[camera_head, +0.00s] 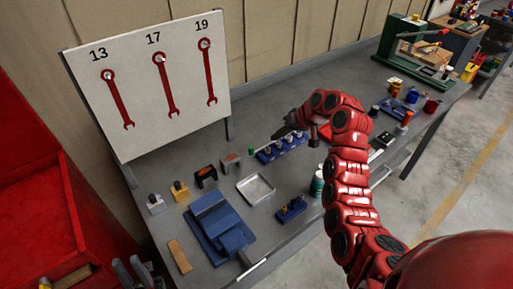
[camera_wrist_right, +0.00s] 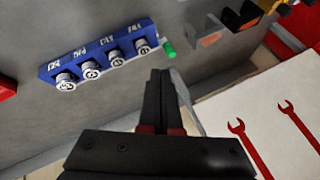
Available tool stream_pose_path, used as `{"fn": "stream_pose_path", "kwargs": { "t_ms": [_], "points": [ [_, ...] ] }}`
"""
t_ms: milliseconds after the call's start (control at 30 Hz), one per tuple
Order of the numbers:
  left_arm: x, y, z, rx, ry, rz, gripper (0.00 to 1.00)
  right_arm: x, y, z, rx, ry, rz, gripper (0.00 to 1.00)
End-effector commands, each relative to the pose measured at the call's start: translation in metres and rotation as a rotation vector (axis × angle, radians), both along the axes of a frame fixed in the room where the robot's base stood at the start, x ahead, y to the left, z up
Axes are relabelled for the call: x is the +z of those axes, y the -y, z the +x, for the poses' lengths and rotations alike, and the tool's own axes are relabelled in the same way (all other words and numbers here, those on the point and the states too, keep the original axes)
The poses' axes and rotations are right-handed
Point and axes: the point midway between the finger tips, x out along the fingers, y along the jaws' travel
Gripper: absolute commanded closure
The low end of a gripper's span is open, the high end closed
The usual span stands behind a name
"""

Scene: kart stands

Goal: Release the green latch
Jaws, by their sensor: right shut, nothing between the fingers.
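The green latch (camera_wrist_right: 168,49) is a small green cylinder at the end of a blue rack (camera_wrist_right: 107,48) in the right wrist view. The rack carries several silver, numbered sockets. In the head view the green latch (camera_head: 251,152) is at the left end of the blue rack (camera_head: 268,157) on the grey bench. My right gripper (camera_wrist_right: 161,75) is shut and empty, its fingertips close to the latch in the picture; I cannot tell whether they touch. In the head view my right gripper (camera_head: 282,132) is dark and partly hidden by its wrist, above the rack. My left gripper is not in view.
A white board (camera_head: 150,80) with red wrenches marked 13, 17 and 19 stands behind the bench. A metal tray (camera_head: 255,188), a blue block (camera_head: 217,222) and another small blue holder (camera_head: 291,211) lie in front of the rack. A green machine (camera_head: 400,38) stands far right.

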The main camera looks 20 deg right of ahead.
Motion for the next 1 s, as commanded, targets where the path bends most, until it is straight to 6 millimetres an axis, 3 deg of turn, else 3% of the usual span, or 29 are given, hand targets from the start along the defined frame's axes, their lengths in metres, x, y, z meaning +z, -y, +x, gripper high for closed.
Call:
{"fn": "stream_pose_path", "kwargs": {
  "t_ms": [333,767,1000],
  "points": [
    [0.007,0.000,0.000,0.000,0.000,0.000,0.75,-0.007,-0.006,0.004,0.004,-0.004,0.003,1.00],
    [0.032,0.000,0.000,0.000,0.000,0.000,0.75,-0.058,-0.033,0.031,0.002,-0.006,0.001,1.00],
    [0.036,0.000,0.000,0.000,0.000,0.000,0.75,-0.073,-0.041,0.041,0.002,0.001,0.001,1.00]
  ]
}}
